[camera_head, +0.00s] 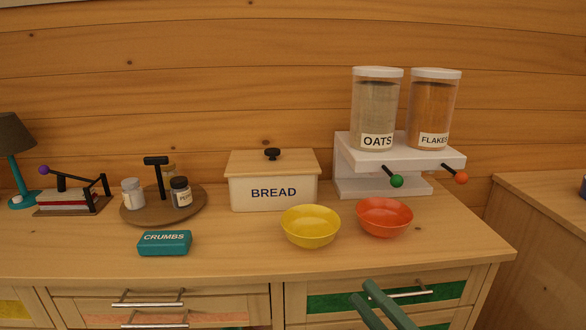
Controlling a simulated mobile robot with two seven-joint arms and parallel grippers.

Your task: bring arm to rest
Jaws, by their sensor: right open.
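My right gripper (364,292) comes in from the bottom edge, right of the middle. Its two green fingers are apart with nothing seen between them. The rest of the right arm is cut off by the picture's edge. My left gripper and left arm are not in view.
On the counter (235,240) stand a yellow bowl (311,228), a red-orange bowl (384,219), a bread box (272,192), an oats and flakes dispenser (390,155), a teal crumbs box (164,243) and a round jar tray (135,214). Drawer handles (148,304) jut out.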

